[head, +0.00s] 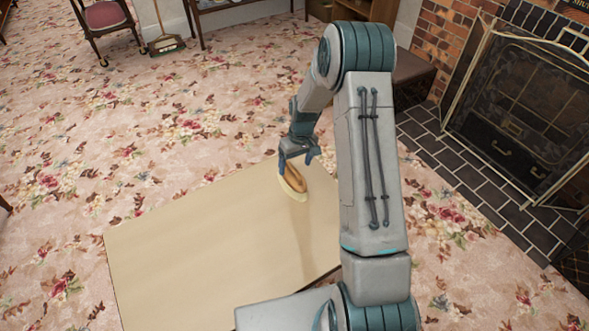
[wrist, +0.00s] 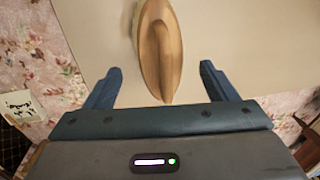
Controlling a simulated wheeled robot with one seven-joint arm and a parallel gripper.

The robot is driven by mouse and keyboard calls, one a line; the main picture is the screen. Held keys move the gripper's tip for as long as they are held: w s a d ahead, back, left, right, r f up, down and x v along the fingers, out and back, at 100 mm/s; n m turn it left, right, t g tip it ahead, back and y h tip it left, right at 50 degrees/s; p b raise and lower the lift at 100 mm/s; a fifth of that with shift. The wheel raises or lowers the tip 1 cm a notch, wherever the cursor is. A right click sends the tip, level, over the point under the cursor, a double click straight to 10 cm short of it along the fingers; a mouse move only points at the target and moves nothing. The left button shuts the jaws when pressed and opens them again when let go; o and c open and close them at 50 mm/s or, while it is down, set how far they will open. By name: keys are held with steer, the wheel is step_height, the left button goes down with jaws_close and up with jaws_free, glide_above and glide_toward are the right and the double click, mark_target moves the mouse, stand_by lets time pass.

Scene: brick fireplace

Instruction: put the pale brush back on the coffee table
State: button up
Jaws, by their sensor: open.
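The pale brush (head: 292,183), with a brown wooden back and a light edge, is at the far part of the coffee table (head: 200,240), near its far edge. It also shows in the wrist view (wrist: 158,45), lying lengthwise ahead of my gripper, its near end between the finger lines. My gripper (head: 297,156) is just above and beside the brush in the head view. In the wrist view my gripper (wrist: 158,82) has its two blue fingers wide apart, with a gap on each side of the brush. The brush appears to rest on the tabletop; exact contact is hard to tell.
The rest of the visible tabletop is bare. A brick fireplace with a metal screen (head: 530,110) stands at the right, behind a dark tiled hearth (head: 460,170). A chair (head: 105,18) and a broom with dustpan (head: 165,42) are at the back left. Floral carpet lies open at the left.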

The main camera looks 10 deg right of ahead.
step_height(320, 180, up, 8)
steer(key=s+r+m+t+h, duration=0.1)
steer(key=s+r+m, duration=0.1)
steer(key=s+r, duration=1.2)
steer(key=s+r+m+t, duration=0.1)
steer(key=s+r, duration=0.3)
steer(key=s, duration=0.9)
steer(key=shift+s+a+r+m+h+p, duration=0.2)
steer(key=shift+s+a+m+h+p, duration=0.1)
steer(key=shift+m+p, duration=0.15)
